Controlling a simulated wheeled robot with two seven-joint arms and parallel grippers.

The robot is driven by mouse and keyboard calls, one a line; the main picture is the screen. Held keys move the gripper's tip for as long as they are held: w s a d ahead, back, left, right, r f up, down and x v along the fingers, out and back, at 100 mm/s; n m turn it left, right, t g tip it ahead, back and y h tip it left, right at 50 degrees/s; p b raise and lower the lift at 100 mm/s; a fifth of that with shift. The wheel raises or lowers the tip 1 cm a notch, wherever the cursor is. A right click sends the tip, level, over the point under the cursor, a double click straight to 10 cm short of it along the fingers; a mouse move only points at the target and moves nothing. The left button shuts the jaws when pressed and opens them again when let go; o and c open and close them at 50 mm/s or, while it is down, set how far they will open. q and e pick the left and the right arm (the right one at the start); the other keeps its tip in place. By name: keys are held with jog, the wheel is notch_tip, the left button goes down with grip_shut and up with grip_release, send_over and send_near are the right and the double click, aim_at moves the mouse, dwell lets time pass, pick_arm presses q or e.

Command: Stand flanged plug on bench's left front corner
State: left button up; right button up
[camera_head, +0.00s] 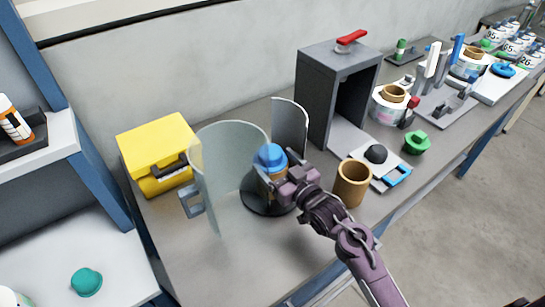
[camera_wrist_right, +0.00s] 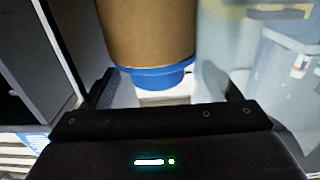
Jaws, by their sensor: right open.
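A blue flanged plug (camera_head: 270,157) sits on top of an upright brown cardboard core on a dark round base, inside an open clear curved guard (camera_head: 230,160). My right gripper (camera_head: 281,176) is at the plug's near right side, with its jaws open. In the right wrist view, the plug's blue flange (camera_wrist_right: 150,77) shows between the two fingers (camera_wrist_right: 170,92), against the end of the core (camera_wrist_right: 148,30). Whether the fingers touch it, I cannot tell. The bench (camera_head: 235,265) is bare toward its left front; the corner itself lies beyond the lower picture edge. My left gripper is not in view.
A yellow box (camera_head: 155,150) stands at the back left and a grey box frame (camera_head: 325,95) behind. An empty core (camera_head: 352,183), a white plate and a green plug (camera_head: 416,142) stand to the right. A teal plug (camera_head: 87,282) is on the left shelf.

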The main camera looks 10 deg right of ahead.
aim_at(270, 154)
jog(key=p+x, duration=0.1)
jog(key=x, duration=0.2)
jog(key=shift+w+d, duration=0.1)
jog(key=shift+w, duration=0.35)
jog(key=shift+s, duration=0.1)
jog(key=shift+c, duration=0.5)
jog(key=c, duration=1.1)
jog(key=shift+r, duration=0.15)
